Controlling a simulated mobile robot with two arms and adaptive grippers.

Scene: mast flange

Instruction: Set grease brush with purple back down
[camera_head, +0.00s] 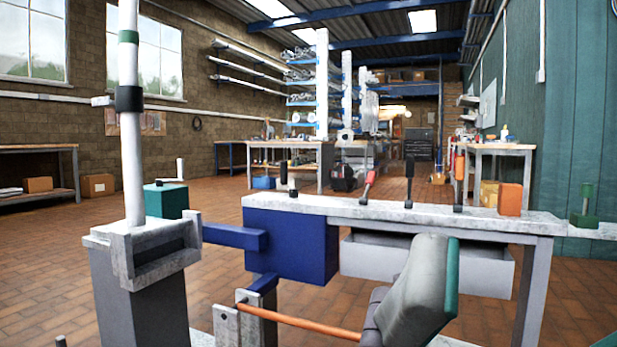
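I see no brush with a purple back in the head view. Several upright tools with dark or red handles stand on the pale bench top (335,207), among them a tall black-handled one (409,182), a red-handled one (370,184) and a black and red one (459,180). They are too small to tell whether one is a brush. Neither of my grippers can be made out. A rounded grey shape with a teal edge (420,290) rises at the lower middle, in front of the bench, and I cannot tell what it is.
A white mast (129,130) stands in a grey clamp on a post (140,300) at left. A blue box (290,245) hangs below the bench's left end. An orange rod (300,325) crosses low in front.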

